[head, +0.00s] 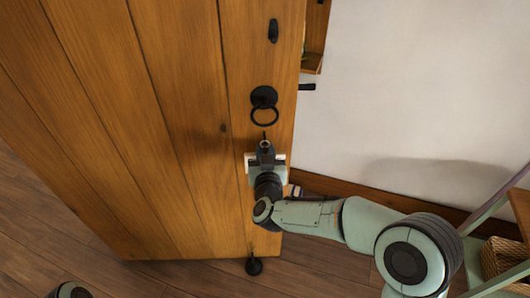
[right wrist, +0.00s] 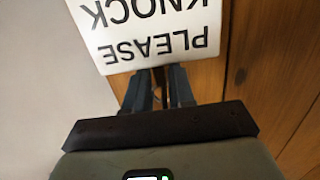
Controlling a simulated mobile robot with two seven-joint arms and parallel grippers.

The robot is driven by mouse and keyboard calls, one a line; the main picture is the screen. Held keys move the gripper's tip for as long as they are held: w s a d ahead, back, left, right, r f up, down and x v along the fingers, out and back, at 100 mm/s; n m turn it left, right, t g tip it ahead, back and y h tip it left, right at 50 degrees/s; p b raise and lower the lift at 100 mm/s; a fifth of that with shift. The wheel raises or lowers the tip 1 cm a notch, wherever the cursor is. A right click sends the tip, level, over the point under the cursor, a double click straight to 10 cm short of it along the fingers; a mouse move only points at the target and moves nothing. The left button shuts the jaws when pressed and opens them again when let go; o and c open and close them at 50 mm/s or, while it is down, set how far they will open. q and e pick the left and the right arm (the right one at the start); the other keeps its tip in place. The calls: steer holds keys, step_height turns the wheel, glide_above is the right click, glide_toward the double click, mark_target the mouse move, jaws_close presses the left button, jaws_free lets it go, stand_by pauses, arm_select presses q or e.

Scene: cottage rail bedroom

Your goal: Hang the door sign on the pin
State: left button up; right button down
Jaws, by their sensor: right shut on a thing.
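The door sign (right wrist: 155,30) is white with black letters reading PLEASE KNOCK, upside down in the right wrist view. In the head view, only its pale edges (head: 251,161) show behind my right gripper. My right gripper (head: 265,145) is shut on the sign at the edge beside the word PLEASE; its fingers (right wrist: 160,88) show in the right wrist view. The sign is in front of the wooden door (head: 170,120), below the black ring pull (head: 264,98). I cannot tell whether it touches the door. I cannot make out the pin for certain. My left gripper is not in view.
A black fitting (head: 273,31) is higher on the door, and a black doorstop (head: 254,266) is at its foot. A white wall (head: 410,90) is to the right. A green shelf unit with a wicker basket (head: 503,257) stands at the lower right.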

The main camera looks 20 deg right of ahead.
steer(key=shift+d+f+g+p, duration=0.15)
steer(key=shift+f+g+p, duration=0.2)
steer(key=shift+f, duration=0.25)
steer(key=c, duration=0.9)
jaws_free()
steer(key=shift+s, duration=0.1)
steer(key=v, duration=0.9)
steer(key=p+v, duration=0.1)
steer(key=v, duration=0.3)
steer(key=shift+s+a+r, duration=0.15)
steer(key=shift+a+r, duration=0.15)
steer(key=shift+a, duration=0.05)
